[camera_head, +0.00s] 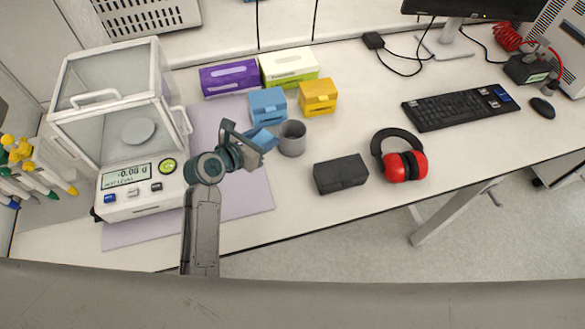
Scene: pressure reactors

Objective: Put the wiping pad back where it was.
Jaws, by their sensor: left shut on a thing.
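A small blue wiping pad (264,139) is held in my left gripper (252,145), just left of a grey cup (292,139). The jaws are shut on the pad, and the fingers hide part of it. The pad is tilted and appears above the lilac mat's right edge. I cannot tell its exact height or whether it touches the cup. My right gripper is not in view.
A glass-cased balance (135,190) stands left on the lilac mat (245,197). Blue (268,104) and yellow (318,97) boxes stand behind the cup. A dark case (340,175) and red earmuffs (404,166) lie right, near the bench's front edge.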

